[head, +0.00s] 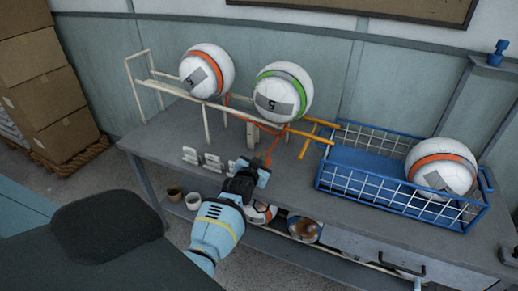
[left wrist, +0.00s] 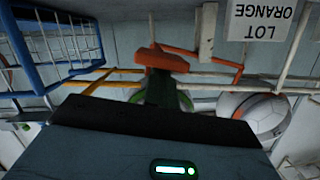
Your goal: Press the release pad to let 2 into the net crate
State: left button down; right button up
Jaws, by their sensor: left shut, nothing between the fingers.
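A white ball with an orange band (head: 205,62) and a white ball with a green band (head: 283,75) rest on the raised rail rack (head: 146,92). The blue net crate (head: 338,186) stands at the rack's right end and holds one orange-banded ball (head: 440,160). My left gripper (head: 262,166) is shut and empty, in front of the rack below the green-banded ball. In the left wrist view, an orange-red pad (left wrist: 162,60) shows just beyond the gripper; I cannot tell whether they touch. A ball (left wrist: 252,114) shows at right there. My right gripper is not in view.
An upside-down sign reading LOT ORANGE (left wrist: 262,18) shows in the left wrist view. Small white stands (head: 212,162) sit on the grey bench. Cardboard boxes (head: 38,70) are stacked at left.

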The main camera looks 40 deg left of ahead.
pick_arm(q)
jog(key=shift+s+f, duration=0.1)
jog(key=shift+f, duration=0.55)
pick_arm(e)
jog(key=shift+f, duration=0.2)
pick_arm(q)
jog(key=shift+f, duration=0.15)
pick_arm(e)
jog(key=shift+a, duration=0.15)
pick_arm(q)
jog(key=shift+f, duration=0.1)
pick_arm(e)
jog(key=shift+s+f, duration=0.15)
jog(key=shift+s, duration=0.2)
